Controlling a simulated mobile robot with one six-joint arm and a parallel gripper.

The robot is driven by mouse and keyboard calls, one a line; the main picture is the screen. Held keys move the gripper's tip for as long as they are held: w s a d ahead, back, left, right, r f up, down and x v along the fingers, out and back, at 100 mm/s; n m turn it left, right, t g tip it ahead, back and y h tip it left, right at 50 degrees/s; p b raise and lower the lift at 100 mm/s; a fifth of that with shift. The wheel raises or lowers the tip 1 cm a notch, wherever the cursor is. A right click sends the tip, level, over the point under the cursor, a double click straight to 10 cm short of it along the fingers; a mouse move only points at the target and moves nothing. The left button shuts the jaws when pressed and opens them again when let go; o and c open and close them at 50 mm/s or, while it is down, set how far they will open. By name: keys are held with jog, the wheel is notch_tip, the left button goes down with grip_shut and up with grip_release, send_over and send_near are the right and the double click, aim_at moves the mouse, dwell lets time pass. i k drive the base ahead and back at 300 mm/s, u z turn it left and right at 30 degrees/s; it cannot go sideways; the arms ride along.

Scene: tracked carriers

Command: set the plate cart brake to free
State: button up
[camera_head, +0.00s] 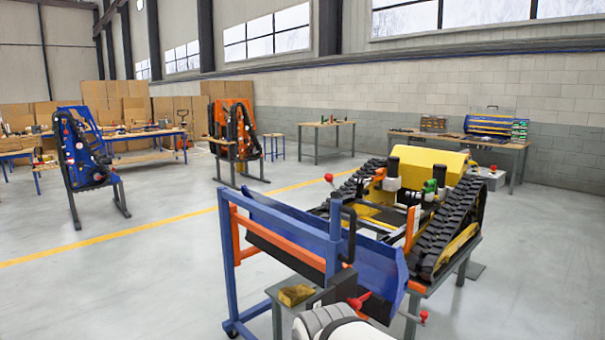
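The plate cart (228,262) is a blue upright frame with an orange crossbar and a caster at its foot, in the front middle of the head view. A long blue trough-like plate (300,218) lies along it. A red-ended lever (360,300) shows low at the cart's near right end; a red knob (423,317) sits further right. I cannot tell which of these is the brake, or its setting. My white and grey arm end shows at the bottom edge, just below the red-ended lever.
A yellow tracked carrier (440,165) with black tracks stands on a stand just behind the cart. A small grey stand with a yellowish block (296,294) is close to my arm. Open floor lies to the left; workbenches line the back wall.

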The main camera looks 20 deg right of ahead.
aim_at(329, 178)
jog(key=z, duration=0.5)
jog(key=i, duration=0.8)
jog(key=z, duration=0.3)
jog(key=k, duration=0.8)
jog(key=z, duration=0.25)
jog(key=i, duration=0.75)
